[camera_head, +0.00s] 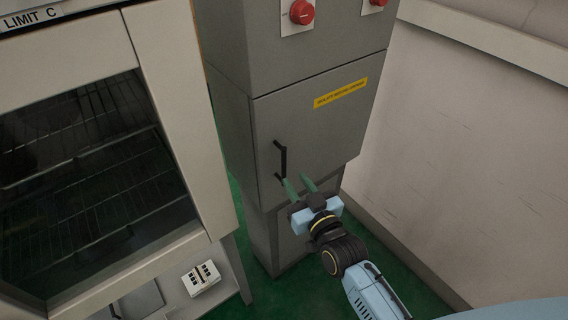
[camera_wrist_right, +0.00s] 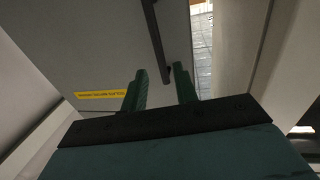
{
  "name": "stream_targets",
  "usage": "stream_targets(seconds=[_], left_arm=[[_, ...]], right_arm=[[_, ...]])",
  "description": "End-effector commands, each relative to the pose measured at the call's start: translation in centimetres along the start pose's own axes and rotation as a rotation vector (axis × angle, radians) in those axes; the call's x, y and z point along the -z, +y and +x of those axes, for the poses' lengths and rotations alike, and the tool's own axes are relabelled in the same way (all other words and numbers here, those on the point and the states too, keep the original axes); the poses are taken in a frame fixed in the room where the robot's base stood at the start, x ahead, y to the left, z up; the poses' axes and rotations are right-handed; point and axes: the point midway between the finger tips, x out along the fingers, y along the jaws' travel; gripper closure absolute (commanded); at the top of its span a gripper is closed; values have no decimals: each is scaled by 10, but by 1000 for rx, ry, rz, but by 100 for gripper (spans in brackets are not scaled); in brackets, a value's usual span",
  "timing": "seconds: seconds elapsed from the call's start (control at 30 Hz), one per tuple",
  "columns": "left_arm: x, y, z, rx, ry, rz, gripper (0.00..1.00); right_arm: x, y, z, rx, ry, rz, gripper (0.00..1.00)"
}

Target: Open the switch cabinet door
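The grey switch cabinet door (camera_head: 312,130) looks shut, with a yellow label on its upper right. It also shows in the right wrist view (camera_wrist_right: 95,50). Its black vertical handle (camera_head: 281,158) is on the door's left side. My right gripper (camera_head: 299,185) has its green fingers apart, just below and right of the handle's lower end in the head view. In the right wrist view the handle (camera_wrist_right: 156,42) has its end between the two fingertips in the picture. I cannot tell whether they touch. My left gripper is not in view.
A beige oven-like cabinet (camera_head: 178,110) with a dark glass front and wire racks stands close on the left. Red knobs (camera_head: 302,12) sit above the door. A pale wall (camera_head: 470,130) is close on the right.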

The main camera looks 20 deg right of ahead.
Motion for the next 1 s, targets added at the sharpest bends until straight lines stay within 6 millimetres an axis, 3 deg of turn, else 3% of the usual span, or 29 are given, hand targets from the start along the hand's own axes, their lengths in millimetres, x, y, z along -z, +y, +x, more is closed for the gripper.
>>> stream_targets(seconds=[0.2,0.4,0.83,1.0], left_arm=[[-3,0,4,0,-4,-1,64],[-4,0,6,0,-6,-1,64],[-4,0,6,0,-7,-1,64],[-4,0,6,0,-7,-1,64]], right_arm=[[0,0,44,0,1,-1,71],[-1,0,68,0,-1,1,71],[-1,0,76,0,-2,1,71],[-1,0,76,0,-2,0,93]])
